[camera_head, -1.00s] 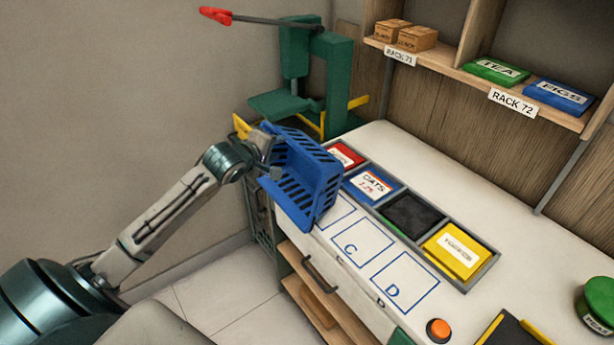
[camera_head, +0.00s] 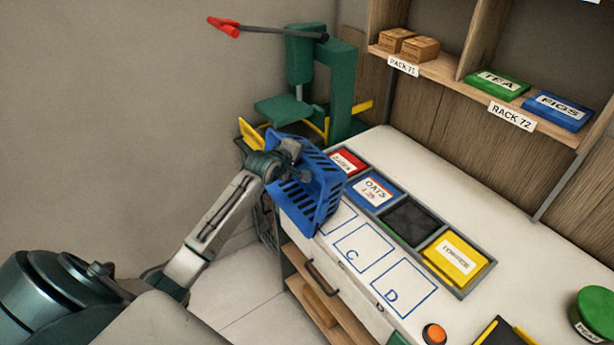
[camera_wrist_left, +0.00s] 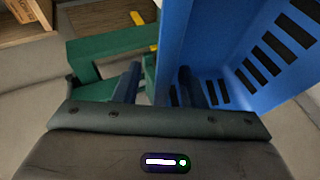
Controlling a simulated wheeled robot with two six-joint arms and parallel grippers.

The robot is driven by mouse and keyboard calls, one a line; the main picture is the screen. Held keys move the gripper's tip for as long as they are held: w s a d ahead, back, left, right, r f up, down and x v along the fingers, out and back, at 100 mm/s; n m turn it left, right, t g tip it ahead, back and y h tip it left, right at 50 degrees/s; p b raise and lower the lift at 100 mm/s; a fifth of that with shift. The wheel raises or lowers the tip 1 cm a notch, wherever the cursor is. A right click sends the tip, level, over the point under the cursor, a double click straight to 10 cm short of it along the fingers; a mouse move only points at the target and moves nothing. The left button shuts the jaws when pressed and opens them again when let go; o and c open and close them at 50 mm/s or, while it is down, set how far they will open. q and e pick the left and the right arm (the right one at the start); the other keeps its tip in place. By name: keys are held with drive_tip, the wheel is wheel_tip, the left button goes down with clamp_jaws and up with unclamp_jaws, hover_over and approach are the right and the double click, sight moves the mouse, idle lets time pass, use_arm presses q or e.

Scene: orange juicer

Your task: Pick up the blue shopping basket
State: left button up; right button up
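The blue shopping basket (camera_head: 318,200), with slotted walls, is at the left end of the white counter and looks tilted. What bears it is hidden. My left gripper (camera_head: 296,165) is at its upper left side, overlapping the rim in the head view. In the left wrist view my left gripper (camera_wrist_left: 158,84) has its two fingers apart. The wall of the basket (camera_wrist_left: 176,40) comes between them, with a gap beside the left finger. The right finger is on the slotted inner side. My right gripper is not in view.
A green press (camera_head: 338,90) with a red-tipped lever stands behind the basket. A grey tray (camera_head: 463,290) with red, blue, black and yellow compartments lies right of it on the counter (camera_head: 480,210). Racks with boxes hang at upper right. An orange button (camera_head: 434,333) is at the front.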

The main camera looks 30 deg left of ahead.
use_arm(q)
drive_tip(key=shift+s+a, duration=0.1)
drive_tip(key=shift+c, duration=1.1)
clamp_jaws()
drive_tip(key=shift+r, duration=0.1)
